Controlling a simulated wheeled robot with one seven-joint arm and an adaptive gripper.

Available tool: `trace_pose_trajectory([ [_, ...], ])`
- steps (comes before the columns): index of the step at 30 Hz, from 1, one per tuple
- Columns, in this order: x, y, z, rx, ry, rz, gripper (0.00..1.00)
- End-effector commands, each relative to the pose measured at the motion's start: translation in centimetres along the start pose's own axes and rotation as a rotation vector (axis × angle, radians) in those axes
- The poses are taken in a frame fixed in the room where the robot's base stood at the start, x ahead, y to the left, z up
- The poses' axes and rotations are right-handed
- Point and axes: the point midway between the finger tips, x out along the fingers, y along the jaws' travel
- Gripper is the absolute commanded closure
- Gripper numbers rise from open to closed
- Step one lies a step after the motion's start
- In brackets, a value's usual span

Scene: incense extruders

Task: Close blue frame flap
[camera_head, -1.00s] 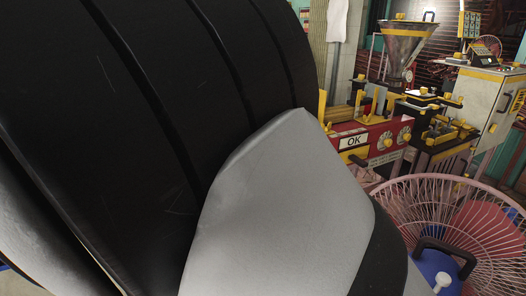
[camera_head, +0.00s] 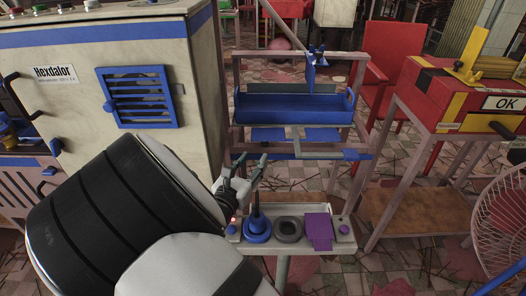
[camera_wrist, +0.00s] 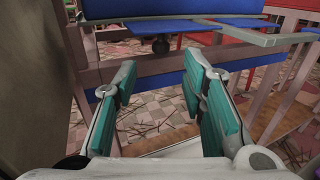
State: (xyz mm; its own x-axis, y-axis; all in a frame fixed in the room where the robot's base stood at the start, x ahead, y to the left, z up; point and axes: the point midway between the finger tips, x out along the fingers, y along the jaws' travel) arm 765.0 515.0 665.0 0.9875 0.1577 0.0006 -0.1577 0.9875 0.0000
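A frame (camera_head: 236,105) stands in the middle of the head view. It carries a blue trough (camera_head: 290,108). Below the trough are small flat blue panels, one at the left (camera_head: 268,135) and one at the right (camera_head: 350,155); I cannot tell which is the flap. In the wrist view a blue panel (camera_wrist: 180,29) and another blue panel (camera_wrist: 248,22) lie beyond my fingers. My gripper (camera_head: 256,168) is in front of the frame's lower left. The wrist view shows my gripper (camera_wrist: 163,78) open, its teal pads apart with nothing between them.
A pale Hexdalor cabinet (camera_head: 190,60) with a blue louvred panel (camera_head: 140,97) stands close at left. A small stand (camera_head: 262,248) near my gripper holds a blue cone (camera_head: 257,230), a dark ring (camera_head: 289,229) and a purple block (camera_head: 319,232). A red OK machine (camera_head: 450,95) is at right.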

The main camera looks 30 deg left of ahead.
Motion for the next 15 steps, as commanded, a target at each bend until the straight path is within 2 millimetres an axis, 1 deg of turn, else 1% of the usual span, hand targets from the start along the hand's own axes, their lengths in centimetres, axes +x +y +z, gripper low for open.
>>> trace_pose_trajectory([
  [1, 1.1, -0.1, -0.2, 0.001, -0.002, -0.003, 0.62],
  [6, 4.0, -0.1, -0.2, 0.001, -0.001, -0.001, 0.62],
  [10, 5.6, -0.1, -0.1, 0.001, 0.0, -0.002, 0.62],
  [15, 6.5, -0.1, -0.1, 0.0, 0.0, 0.0, 0.62],
])
